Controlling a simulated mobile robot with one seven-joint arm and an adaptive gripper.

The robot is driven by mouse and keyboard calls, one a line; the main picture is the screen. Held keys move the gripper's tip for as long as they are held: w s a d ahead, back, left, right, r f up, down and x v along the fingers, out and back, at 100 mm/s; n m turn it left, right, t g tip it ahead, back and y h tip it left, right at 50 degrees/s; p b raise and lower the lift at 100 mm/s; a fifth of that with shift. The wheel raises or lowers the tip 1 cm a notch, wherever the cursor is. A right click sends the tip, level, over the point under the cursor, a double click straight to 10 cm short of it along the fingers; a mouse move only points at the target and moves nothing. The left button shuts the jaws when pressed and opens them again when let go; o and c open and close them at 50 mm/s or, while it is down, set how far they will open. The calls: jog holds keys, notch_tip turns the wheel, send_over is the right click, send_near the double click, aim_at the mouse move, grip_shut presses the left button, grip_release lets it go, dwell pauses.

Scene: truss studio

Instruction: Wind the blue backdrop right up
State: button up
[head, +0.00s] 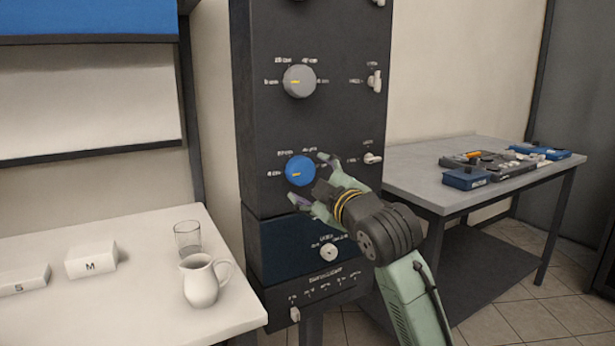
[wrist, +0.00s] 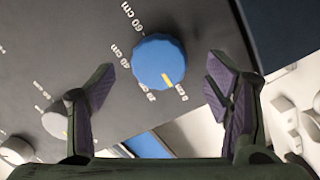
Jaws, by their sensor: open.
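The blue backdrop (head: 90,18) hangs at the top left of the head view. Its lower bar shows, and its top is cut off by the frame. The blue dial (head: 300,170) is on the dark control panel. In the wrist view the blue dial (wrist: 158,60) has a yellow mark pointing close to the 0 cm label; 20, 40 and 60 cm are also printed around it. My gripper (head: 312,180) is open in front of the dial. In the wrist view its two fingers (wrist: 162,75) stand either side of the dial, with gaps, not visibly touching it.
A grey dial (head: 300,81) and small switches (head: 373,158) are on the same panel. A white backdrop (head: 85,105) hangs behind the blue one. A white table (head: 130,290) at left holds a jug (head: 203,280), a glass (head: 187,238) and blocks. A grey table (head: 420,175) stands right.

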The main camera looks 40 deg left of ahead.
jog(key=v, duration=0.8)
jog(key=shift+s+d, duration=0.15)
jog(key=shift+d, duration=0.1)
